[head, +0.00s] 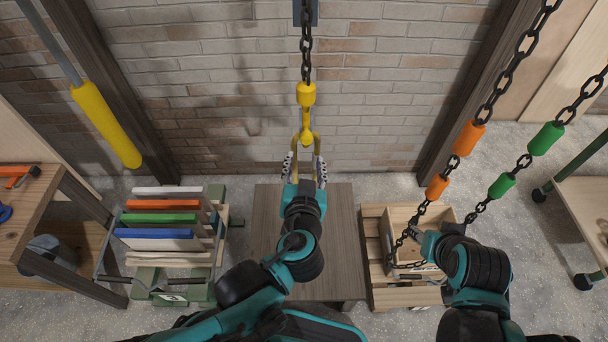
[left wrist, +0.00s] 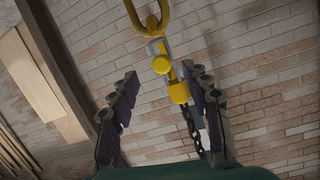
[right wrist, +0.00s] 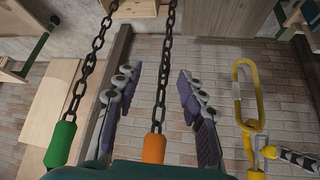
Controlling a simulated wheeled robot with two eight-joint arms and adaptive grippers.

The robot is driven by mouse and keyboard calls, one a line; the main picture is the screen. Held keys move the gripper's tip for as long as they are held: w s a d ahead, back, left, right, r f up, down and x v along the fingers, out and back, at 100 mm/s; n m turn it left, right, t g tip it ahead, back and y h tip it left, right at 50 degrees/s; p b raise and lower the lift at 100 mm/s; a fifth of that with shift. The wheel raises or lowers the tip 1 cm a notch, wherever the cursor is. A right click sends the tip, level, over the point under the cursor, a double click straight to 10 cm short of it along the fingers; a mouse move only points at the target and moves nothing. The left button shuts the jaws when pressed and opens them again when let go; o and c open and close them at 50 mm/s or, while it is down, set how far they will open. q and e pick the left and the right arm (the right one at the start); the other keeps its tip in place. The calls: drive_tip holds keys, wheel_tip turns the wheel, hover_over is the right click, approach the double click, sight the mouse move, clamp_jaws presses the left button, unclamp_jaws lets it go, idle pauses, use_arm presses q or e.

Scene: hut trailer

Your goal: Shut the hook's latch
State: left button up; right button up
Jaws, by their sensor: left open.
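The yellow hook (head: 307,132) hangs on a dark chain in front of the brick wall. My left gripper (head: 306,170) is open, with a finger on each side of the hook. In the left wrist view the hook (left wrist: 151,26) shows between and beyond the open fingers (left wrist: 162,100), apart from both. A grey strip, apparently the latch (left wrist: 155,47), lies by the hook's opening; I cannot tell whether it is fully seated. The right wrist view also shows the hook (right wrist: 258,95) at right. My right gripper (right wrist: 158,85) is open, with a hanging chain visible between its fingers.
A wooden crate (head: 398,212) on a pallet stands at right, under chains with orange sleeves (head: 468,138) and green sleeves (head: 547,138). A grey-brown table (head: 265,225) lies below the hook. A rack of coloured boards (head: 165,218) and a workbench (head: 30,225) stand left.

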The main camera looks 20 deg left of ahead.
use_arm(q)
drive_tip(key=shift+v, duration=2.35)
drive_tip(key=s+a+f+g+h+b, duration=0.2)
drive_tip(key=a+f+g, duration=0.4)
drive_tip(key=f, duration=0.3)
drive_tip(key=shift+s+a+f+m+g+h+b, duration=0.3)
drive_tip(key=shift+s+a+f+g+h, duration=0.15)
drive_tip(key=shift+g+h, duration=0.2)
